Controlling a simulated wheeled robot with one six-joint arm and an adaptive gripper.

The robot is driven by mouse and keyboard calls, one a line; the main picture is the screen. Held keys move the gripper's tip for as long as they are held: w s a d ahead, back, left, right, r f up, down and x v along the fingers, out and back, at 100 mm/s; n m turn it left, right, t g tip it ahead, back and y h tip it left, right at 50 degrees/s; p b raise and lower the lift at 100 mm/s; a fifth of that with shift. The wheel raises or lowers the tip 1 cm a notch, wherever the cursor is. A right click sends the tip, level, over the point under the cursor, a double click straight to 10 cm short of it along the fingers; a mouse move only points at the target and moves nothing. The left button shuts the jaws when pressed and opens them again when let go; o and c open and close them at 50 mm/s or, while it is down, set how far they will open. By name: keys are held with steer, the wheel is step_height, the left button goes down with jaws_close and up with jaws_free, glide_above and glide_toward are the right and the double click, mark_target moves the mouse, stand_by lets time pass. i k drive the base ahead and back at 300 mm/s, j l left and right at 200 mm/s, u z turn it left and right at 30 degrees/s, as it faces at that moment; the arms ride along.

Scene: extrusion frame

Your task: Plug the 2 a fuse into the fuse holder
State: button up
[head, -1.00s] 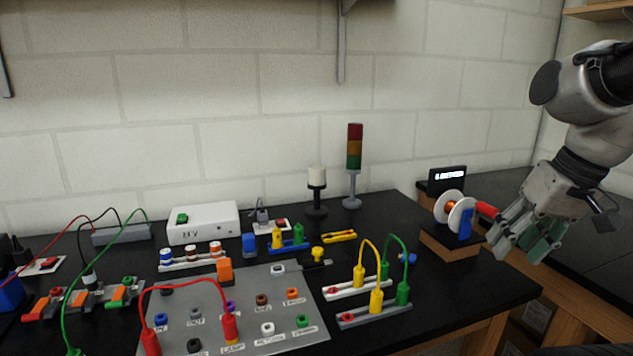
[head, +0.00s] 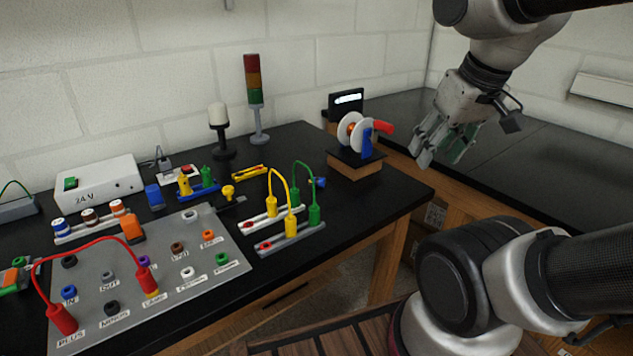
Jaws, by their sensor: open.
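A white rack (head: 92,231) at the left holds several small capped cylinders. One has a blue band (head: 59,227), one a brown band (head: 89,216) and one an orange band (head: 117,207). They look like fuses, but I cannot read any rating. An orange block (head: 132,229) stands at the back-left edge of the grey socket panel (head: 140,279); I cannot tell whether it is the fuse holder. My gripper (head: 440,153) is at the upper right, open and empty. It points down, right of the spool stand and far from the rack and panel.
A red lead (head: 92,246) arches over the panel. Yellow (head: 281,172) and green (head: 305,165) leads stand beside it. A white 24V box (head: 98,182), a signal tower (head: 255,95) and a crank spool (head: 352,131) stand behind. The table's front edge is close to the panel.

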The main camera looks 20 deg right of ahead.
mark_target(61, 227)
steer(key=u, duration=1.35)
